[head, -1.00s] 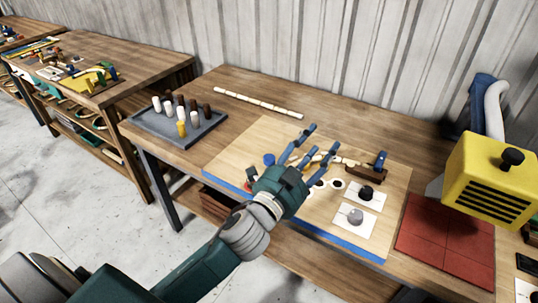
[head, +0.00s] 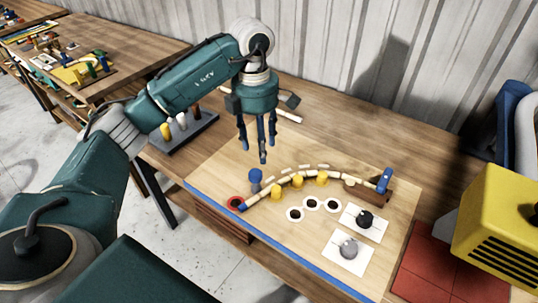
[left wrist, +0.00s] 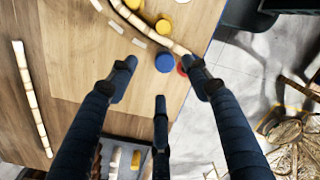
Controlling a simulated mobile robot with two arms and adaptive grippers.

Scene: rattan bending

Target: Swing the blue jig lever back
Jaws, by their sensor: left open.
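A blue knob on a short blue post (head: 255,177), which looks like the jig lever's handle, stands upright at the left end of the bending board (head: 215,170). A pale segmented rattan strip (head: 291,182) curves past several yellow pegs (head: 277,191), its left end near a red ring (head: 235,203). A second blue clamp (head: 385,180) stands on a brown block at the strip's right end. My left gripper (head: 259,152) is open, empty, pointing down above the board, behind the knob. In the left wrist view the knob (left wrist: 165,62) shows between the fingers. My right gripper is not seen.
White rings (head: 312,205) and two white cards with a black (head: 365,219) and a grey knob (head: 349,247) lie in front. A grey peg tray (head: 190,140) stands left, a yellow machine (head: 497,225) right. A straight strip (left wrist: 33,98) lies behind.

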